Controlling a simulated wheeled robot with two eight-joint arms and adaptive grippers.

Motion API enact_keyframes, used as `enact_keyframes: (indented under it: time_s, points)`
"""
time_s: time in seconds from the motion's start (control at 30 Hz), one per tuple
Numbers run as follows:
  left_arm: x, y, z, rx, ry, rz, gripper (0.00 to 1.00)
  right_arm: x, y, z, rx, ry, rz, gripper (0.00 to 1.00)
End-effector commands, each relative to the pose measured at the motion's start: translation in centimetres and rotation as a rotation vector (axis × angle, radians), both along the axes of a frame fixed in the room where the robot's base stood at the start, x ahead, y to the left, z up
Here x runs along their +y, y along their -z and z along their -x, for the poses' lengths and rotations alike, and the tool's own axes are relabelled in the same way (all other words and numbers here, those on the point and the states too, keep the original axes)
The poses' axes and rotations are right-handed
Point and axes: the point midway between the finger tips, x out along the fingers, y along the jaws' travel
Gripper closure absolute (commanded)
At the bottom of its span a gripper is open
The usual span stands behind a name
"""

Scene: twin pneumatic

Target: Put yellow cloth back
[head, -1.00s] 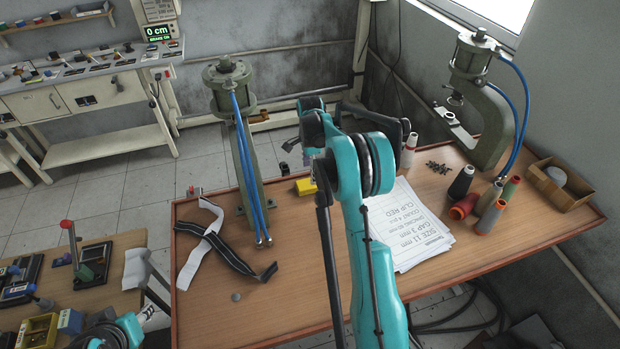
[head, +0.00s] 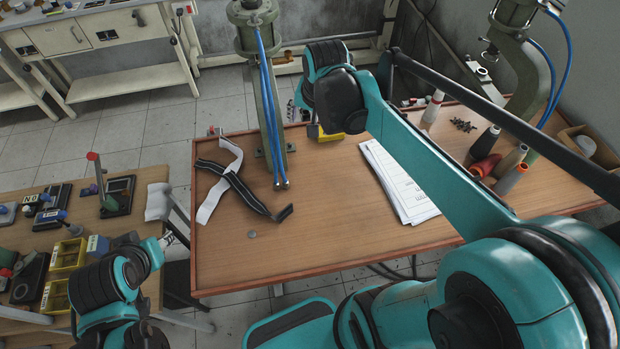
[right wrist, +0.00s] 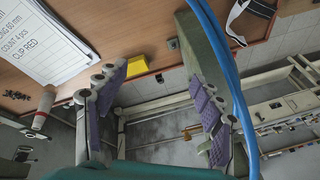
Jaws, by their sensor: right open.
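A small yellow item (right wrist: 137,67) lies near the table's far edge in the right wrist view, just beyond the left fingertip. I cannot tell whether it is the yellow cloth. In the head view the yellow item (head: 330,138) is partly hidden behind my right arm's end. My right gripper (right wrist: 158,76) is open, with purple-padded fingers apart and nothing between them. In the head view its jaws are mostly hidden by the wrist.
The wooden table (head: 320,230) has clear room at front centre. Black and white straps (head: 235,185), a green press (head: 268,110), paper sheets (head: 395,180) and thread spools (head: 485,165) stand or lie on it. A side table (head: 30,310) holds yellow bins and a pale cloth (head: 158,200).

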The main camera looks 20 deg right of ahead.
Motion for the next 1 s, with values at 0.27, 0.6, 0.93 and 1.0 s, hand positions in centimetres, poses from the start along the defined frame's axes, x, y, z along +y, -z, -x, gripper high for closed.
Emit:
enact_keyframes:
  time_s: [0.27,0.6,0.93,1.0]
  points:
    - [0.0,0.0,0.0,0.000,0.000,0.000,0.61,5.0,1.8,9.9,-0.157,-0.471,0.195,0.33]
    - [0.0,0.0,0.0,0.000,0.000,0.000,0.61,6.5,4.2,13.4,-0.232,-0.685,0.311,0.33]
    - [0.0,0.6,0.0,0.000,0.000,0.000,0.61,6.5,4.7,13.4,-0.232,-0.684,0.311,0.33]
    - [0.0,1.6,0.0,0.000,0.000,0.000,0.61,6.5,5.8,13.4,-0.231,-0.684,0.310,0.33]
